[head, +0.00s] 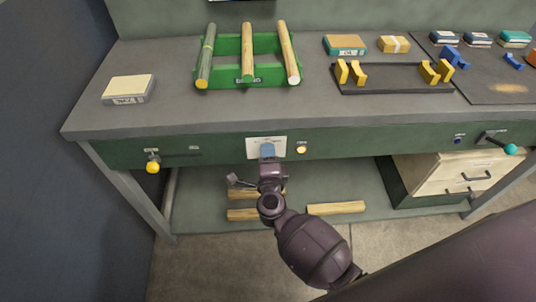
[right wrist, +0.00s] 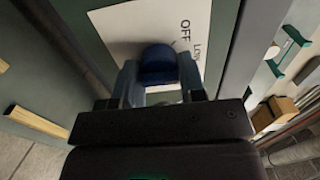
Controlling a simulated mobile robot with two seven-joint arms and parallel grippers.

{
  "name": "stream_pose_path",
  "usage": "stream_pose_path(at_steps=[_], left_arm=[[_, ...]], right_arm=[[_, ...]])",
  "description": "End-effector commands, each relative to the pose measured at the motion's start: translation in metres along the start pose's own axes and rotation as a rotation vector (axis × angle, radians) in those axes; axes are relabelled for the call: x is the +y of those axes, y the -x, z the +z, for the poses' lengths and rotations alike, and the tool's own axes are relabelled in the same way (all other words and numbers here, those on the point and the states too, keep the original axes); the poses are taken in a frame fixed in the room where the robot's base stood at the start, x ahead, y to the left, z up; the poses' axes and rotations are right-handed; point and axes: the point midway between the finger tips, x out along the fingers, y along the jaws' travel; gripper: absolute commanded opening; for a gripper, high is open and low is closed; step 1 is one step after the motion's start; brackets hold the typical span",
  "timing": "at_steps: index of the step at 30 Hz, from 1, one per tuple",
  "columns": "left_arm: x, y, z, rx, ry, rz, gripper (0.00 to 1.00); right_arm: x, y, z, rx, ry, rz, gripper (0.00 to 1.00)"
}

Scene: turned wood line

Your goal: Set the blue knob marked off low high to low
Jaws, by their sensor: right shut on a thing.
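The blue knob (head: 267,149) sits on a white label plate (head: 281,144) on the green front of the workbench. It also shows in the right wrist view (right wrist: 158,62), with the words OFF and LOW printed beside it on the plate (right wrist: 125,25). HIGH is not visible. My right gripper (head: 268,161) reaches up to the panel from below and is shut on the knob, one finger on each side in the wrist view (right wrist: 158,80). I cannot tell for sure which mark the knob points to. My left gripper is not in view.
A lit round button (head: 301,150) is just right of the plate. A yellow-ended lever (head: 153,164) is at the panel's left, a teal-ended handle (head: 509,149) at its right. A green rack (head: 246,84) with wooden rods stands on the bench. Wood pieces (head: 336,208) lie on the lower shelf.

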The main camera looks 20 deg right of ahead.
Motion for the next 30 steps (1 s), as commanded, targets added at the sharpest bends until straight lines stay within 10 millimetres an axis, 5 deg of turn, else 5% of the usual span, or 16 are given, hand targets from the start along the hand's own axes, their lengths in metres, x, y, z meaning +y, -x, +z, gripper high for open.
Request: stream_pose_path(at_steps=[2, 3, 7, 20, 30], left_arm=[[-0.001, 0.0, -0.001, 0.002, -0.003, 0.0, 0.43], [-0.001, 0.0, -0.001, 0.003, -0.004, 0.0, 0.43], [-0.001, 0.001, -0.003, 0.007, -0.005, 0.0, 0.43], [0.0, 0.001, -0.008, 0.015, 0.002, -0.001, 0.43], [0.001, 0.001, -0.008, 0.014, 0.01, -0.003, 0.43]], right_arm=[[0.002, 0.001, 0.0, 0.0, 0.0, 0.003, 0.14], [0.002, 0.001, 0.0, 0.0, 0.0, 0.003, 0.42], [0.001, 0.001, 0.0, 0.0, 0.0, 0.002, 0.62], [0.001, 0.009, 0.0, 0.0, -0.002, 0.002, 0.63], [0.001, 0.064, 0.0, 0.0, -0.001, 0.003, 0.63]])
